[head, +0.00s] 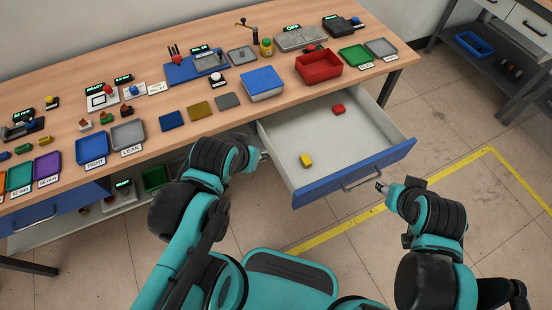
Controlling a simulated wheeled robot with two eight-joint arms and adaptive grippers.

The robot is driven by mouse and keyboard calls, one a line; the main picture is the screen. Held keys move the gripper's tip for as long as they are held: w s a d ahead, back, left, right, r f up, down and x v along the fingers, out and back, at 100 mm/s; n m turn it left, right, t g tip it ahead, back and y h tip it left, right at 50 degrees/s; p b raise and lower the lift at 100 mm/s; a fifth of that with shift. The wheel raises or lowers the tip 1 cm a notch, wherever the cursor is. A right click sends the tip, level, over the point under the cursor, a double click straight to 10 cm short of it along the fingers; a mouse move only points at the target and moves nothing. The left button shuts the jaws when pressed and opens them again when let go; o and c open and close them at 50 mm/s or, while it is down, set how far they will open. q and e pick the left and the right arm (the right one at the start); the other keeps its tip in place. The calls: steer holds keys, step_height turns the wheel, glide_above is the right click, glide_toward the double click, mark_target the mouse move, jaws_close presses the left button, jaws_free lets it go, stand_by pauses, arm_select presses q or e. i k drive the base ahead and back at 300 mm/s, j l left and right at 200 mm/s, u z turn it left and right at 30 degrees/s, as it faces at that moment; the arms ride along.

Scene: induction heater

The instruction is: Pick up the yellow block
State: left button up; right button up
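The yellow block (306,160) lies in the open drawer (282,143), near its front left part. My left gripper (264,155) is at the drawer's left wall, left of the yellow block and apart from it. Its fingers are small and partly hidden by the wrist, so their opening is unclear. My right gripper (380,187) is outside the drawer, just in front of its blue front panel and to the right of the handle. Its fingertips look slightly apart, with nothing seen between them.
A red block (338,109) lies farther back in the drawer. The drawer's blue front (355,174) and side walls surround both blocks. The workbench (220,115) above holds a blue box (262,82), a red bin (319,70) and several trays. Floor in front is clear.

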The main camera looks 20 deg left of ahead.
mark_target(306, 161)
steer(key=l+u, duration=0.45)
steer(key=k+l+u, duration=0.1)
steer(key=u, duration=0.35)
steer(key=k+l+u, duration=0.15)
steer(key=l+u, duration=0.25)
